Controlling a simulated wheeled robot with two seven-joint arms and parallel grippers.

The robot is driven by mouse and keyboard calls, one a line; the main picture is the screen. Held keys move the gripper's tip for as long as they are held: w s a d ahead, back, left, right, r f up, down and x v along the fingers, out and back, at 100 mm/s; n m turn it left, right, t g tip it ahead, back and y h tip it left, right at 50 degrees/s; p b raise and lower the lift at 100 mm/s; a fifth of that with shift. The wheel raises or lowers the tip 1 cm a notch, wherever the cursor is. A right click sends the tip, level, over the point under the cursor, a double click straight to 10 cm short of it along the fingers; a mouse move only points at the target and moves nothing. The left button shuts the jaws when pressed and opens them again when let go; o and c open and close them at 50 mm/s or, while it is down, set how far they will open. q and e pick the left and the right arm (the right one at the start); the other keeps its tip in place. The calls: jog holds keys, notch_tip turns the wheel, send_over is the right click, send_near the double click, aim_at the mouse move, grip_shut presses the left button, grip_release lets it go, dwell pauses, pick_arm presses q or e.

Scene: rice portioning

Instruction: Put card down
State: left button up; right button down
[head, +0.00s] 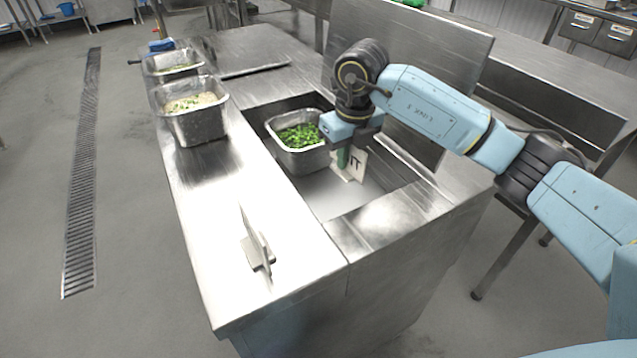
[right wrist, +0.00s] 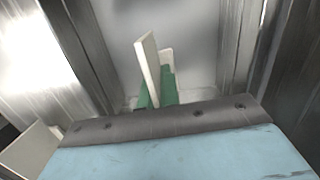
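A white card (head: 357,165) with dark lettering stands roughly upright in the sunken well of the steel counter, at its right side in the head view. My right gripper (head: 343,157) points down over the well, with green fingers at the card. In the right wrist view the card (right wrist: 147,68) shows as a pale slab between the green fingers (right wrist: 156,92), which look closed on it. Whether its lower edge touches the well floor (head: 325,196) cannot be told. My left gripper is in neither view.
A steel pan of chopped greens (head: 298,157) sits in the well, left of my gripper. Another card on a stand (head: 257,248) is on the near counter. Two more filled pans (head: 200,128) (head: 152,72) stand at the back left. A raised steel panel (head: 440,45) is behind my arm.

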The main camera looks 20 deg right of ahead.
jog(key=shift+f+m, duration=0.3)
jog(key=shift+f, duration=0.15)
jog(key=b, duration=0.1)
send_over(341, 204)
jog(key=f, duration=0.5)
jog(key=shift+s+f, duration=0.15)
jog(key=shift+s, duration=0.05)
notch_tip(341, 204, down, 4)
jog(key=shift+r+b, duration=0.1)
jog(key=shift+b, duration=0.5)
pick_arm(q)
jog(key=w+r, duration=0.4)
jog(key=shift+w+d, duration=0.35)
pick_arm(e)
jog(key=shift+f, duration=0.25)
jog(key=c, duration=2)
grip_release()
jog(key=o, duration=0.4)
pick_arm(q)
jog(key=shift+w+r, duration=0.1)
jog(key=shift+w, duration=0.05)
